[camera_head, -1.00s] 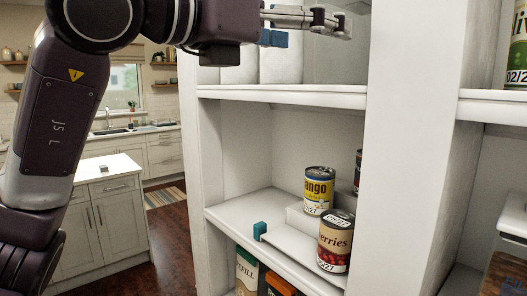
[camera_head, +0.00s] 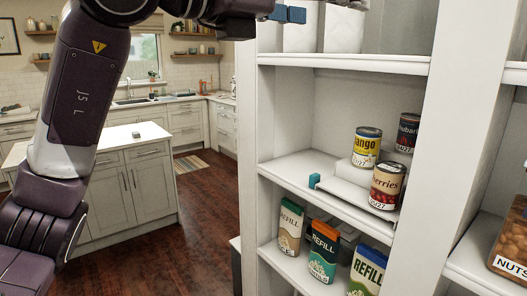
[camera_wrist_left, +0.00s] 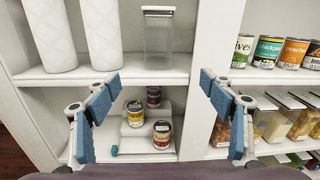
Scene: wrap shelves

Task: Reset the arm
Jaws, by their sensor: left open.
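My left arm comes in from the left in the head view and reaches across the top. Its gripper, at the top edge there, is mostly cut off. In the left wrist view my left gripper (camera_wrist_left: 160,118) is open, with blue pads wide apart and nothing between them touching. Beyond it, on the white shelf, stand a mango can (camera_head: 367,147), a berries can (camera_head: 386,185) and a rhubarb can (camera_head: 407,132). They sit on a white stepped riser (camera_head: 350,172). My right gripper is not in view.
Refill cartons (camera_head: 323,252) stand on the shelf below. White rolls (camera_wrist_left: 101,35) and a clear lidded container (camera_wrist_left: 158,40) stand on the upper shelf. More cans (camera_wrist_left: 266,51) fill the shelf at right. Wood floor (camera_head: 205,225) lies open left of the shelves.

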